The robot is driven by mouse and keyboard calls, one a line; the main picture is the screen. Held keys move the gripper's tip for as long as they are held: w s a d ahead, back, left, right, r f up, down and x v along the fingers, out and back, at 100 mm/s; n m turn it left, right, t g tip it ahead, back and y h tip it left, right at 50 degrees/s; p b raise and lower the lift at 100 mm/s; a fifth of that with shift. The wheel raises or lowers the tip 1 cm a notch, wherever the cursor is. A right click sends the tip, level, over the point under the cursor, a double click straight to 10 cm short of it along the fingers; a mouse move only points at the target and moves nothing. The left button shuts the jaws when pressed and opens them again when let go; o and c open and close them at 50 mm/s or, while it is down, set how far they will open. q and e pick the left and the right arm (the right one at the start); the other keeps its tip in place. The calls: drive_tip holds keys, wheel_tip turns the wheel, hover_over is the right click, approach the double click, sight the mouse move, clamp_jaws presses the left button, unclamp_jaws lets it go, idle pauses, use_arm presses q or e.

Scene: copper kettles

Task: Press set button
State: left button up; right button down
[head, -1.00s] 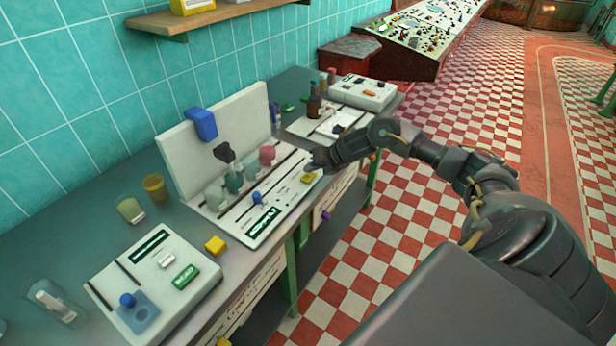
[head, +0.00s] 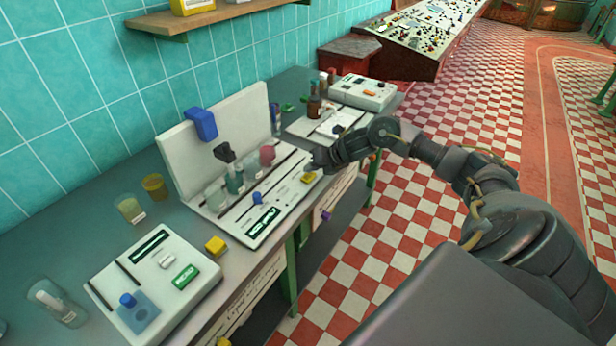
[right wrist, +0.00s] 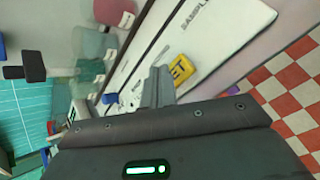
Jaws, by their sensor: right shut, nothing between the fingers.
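The yellow set button (head: 309,177) is on the right part of the white machine's front panel (head: 243,221). It also shows in the right wrist view as a yellow block with the letters "ET" visible (right wrist: 182,69). My right gripper (head: 311,166) is shut and empty, with its tips close to the button. In the right wrist view the shut fingers (right wrist: 159,78) are just left of the button and partly cover its edge. I cannot tell whether they touch it. My left gripper is not in view.
Cups (head: 216,197) and a blue knob (head: 257,198) are on the same machine. A second white device (head: 205,275) stands at the front left, with a yellow block (head: 215,245) near it. Brown bottles (head: 314,106) stand behind my gripper. Tiled floor (head: 390,225) lies right of the bench.

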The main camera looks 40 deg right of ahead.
sight(311, 177)
drive_tip(key=shift+f, duration=0.15)
drive_tip(key=shift+f+b, duration=0.3)
drive_tip(key=shift+b, duration=0.15)
drive_tip(key=shift+f+b, duration=0.45)
drive_tip(key=shift+f, duration=0.05)
idle(0.6)
drive_tip(key=shift+r, duration=0.1)
drive_tip(key=shift+r+p, duration=0.65)
drive_tip(key=shift+r, duration=0.2)
drive_tip(key=shift+r+p, duration=1.85)
drive_tip(key=shift+r, duration=0.7)
drive_tip(key=shift+f, duration=0.1)
